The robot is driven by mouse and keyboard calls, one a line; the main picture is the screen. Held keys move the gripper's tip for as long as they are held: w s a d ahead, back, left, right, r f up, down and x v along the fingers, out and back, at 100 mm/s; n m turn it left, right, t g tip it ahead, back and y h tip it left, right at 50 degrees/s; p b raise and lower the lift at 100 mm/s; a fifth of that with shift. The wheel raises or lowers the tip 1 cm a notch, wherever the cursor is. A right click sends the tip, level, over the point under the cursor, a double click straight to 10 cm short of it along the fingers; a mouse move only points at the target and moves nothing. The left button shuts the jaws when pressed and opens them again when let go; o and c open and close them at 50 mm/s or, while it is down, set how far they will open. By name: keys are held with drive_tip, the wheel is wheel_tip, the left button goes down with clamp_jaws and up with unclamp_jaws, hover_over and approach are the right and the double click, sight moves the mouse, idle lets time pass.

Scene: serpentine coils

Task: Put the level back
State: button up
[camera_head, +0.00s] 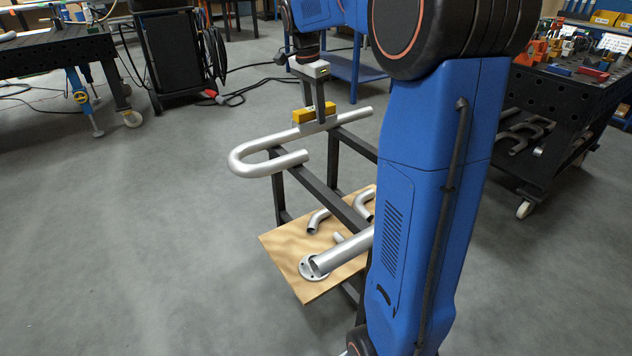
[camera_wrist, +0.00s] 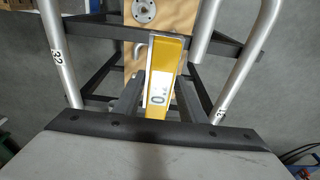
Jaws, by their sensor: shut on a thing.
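The level is a yellow bar with a small display, in the head view (camera_head: 299,117) and the wrist view (camera_wrist: 172,52). My gripper (camera_head: 320,117) is shut on the level, with one dark finger on each side in the wrist view (camera_wrist: 158,92). The level is at the silver U-bent tube (camera_head: 250,161) on the dark frame. I cannot tell whether it touches the tube. Silver tube lengths in the wrist view carry the labels 32 (camera_wrist: 59,55) and 31 (camera_wrist: 228,95).
A plywood board (camera_head: 290,275) low in the dark frame (camera_head: 325,193) holds a flanged tube (camera_head: 340,252) and short bent pieces. A dark tool cart (camera_head: 560,85) stands at right, partly behind my blue arm. A black worktable (camera_head: 60,55) stands far left. The grey floor at left is clear.

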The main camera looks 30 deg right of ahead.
drive_tip(key=f, duration=0.5)
drive_tip(key=s+f, duration=0.1)
drive_tip(key=f, duration=0.4)
drive_tip(key=s+a+f, duration=0.1)
drive_tip(key=f, duration=0.4)
drive_tip(key=shift+s, duration=0.15)
drive_tip(key=shift+f, duration=2.15)
drive_tip(key=shift+f, duration=0.15)
drive_tip(key=o, duration=1.2)
drive_tip(key=shift+o, duration=0.3)
